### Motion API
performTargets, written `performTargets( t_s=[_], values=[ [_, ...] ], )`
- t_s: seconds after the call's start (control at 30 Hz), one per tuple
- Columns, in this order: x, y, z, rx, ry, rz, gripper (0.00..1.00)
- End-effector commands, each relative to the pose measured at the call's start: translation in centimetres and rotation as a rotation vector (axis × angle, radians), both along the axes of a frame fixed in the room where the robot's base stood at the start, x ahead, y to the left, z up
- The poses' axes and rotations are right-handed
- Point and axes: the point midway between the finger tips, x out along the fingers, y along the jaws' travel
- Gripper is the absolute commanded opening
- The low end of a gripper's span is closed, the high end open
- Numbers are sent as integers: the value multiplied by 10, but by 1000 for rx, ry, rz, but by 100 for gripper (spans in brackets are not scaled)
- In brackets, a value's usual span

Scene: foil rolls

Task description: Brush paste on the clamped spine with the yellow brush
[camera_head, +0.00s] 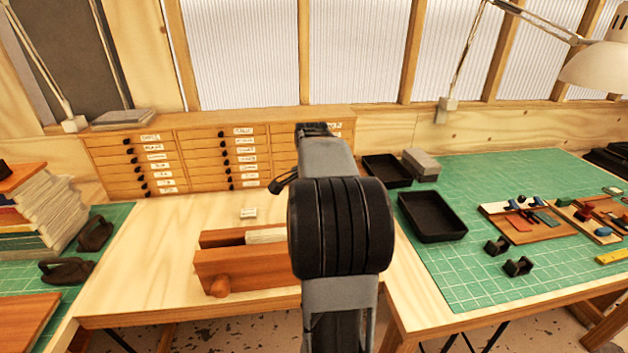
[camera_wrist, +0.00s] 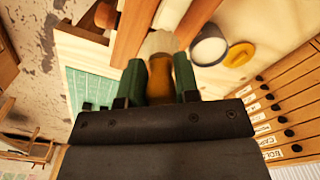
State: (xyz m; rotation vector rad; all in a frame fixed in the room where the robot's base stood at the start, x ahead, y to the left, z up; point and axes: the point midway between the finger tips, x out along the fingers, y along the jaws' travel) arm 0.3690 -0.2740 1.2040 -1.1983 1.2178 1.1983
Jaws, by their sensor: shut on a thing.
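My gripper (camera_wrist: 160,82) shows in the wrist view, its green-padded fingers shut on the amber-yellow handle of the brush (camera_wrist: 159,73). The brush's pale bristles point away from the fingers, towards the wooden press; I cannot tell whether they touch anything. In the head view the reddish-brown press (camera_head: 245,272) stands on the wooden bench with a pale book block (camera_head: 265,235) clamped in it. My arm hides the press's right part, the gripper and the brush there. An open round jar with pale contents (camera_wrist: 209,46) stands beside the brush in the wrist view.
A yellow lid (camera_wrist: 239,54) lies next to the jar. A drawer cabinet (camera_head: 210,155) runs along the back. Black trays (camera_head: 432,236) and small tools lie on the right green mat (camera_head: 500,180). Book stacks stand left. Bench left of the press is clear.

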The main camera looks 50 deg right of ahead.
Motion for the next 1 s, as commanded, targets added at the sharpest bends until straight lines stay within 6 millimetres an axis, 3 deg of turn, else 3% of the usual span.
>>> performTargets(
  t_s=[0.03,0.5,1.0],
  values=[
    [0,0,10,-1,-1,-1,6],
    [4,5,47,-1,-1,14,6],
    [4,5,50,-1,0,15,6]
  ],
)
